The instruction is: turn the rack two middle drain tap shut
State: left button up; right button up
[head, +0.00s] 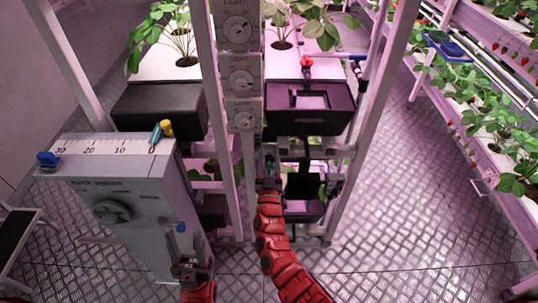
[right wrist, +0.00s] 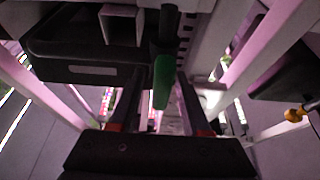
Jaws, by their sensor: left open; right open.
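A green tap handle (right wrist: 163,78) hangs from a black stem below a dark tray in the right wrist view. Its long side runs up and down in that picture. A small green spot (head: 270,160) at the rack shows in the head view, mostly hidden by my right gripper. My right gripper (head: 269,182) is open at the rack. In the right wrist view its two fingers (right wrist: 160,112) stand on either side of the handle, with gaps visible; I cannot tell if either touches. My left gripper (head: 190,268) is open in front of the grey cabinet, apart from the rack.
The grey cabinet (head: 130,220) with a scale, a knob and blue and yellow pieces stands at left. Dials (head: 239,80) line a rack post. A black tray (head: 310,122) and red tap (head: 306,62) are above my right gripper. Floor (head: 410,200) at right is clear.

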grip_shut()
jog(key=m+h, duration=0.1)
jog(key=d+m+h, duration=0.1)
jog(key=m, duration=0.1)
jog(key=shift+f, duration=0.2)
jog(key=m, duration=0.1)
jog(key=m+h+b, duration=0.1)
jog(key=m, duration=0.1)
jog(key=m+g+h, duration=0.1)
jog(key=m, duration=0.1)
jog(key=shift+d+f+b, duration=0.1)
jog(key=shift+d+b, duration=0.2)
grip_release()
jog(key=b+v, duration=0.2)
jog(key=v, duration=1.5)
jog(key=shift+s, duration=0.2)
jog(key=shift+a+f, duration=0.1)
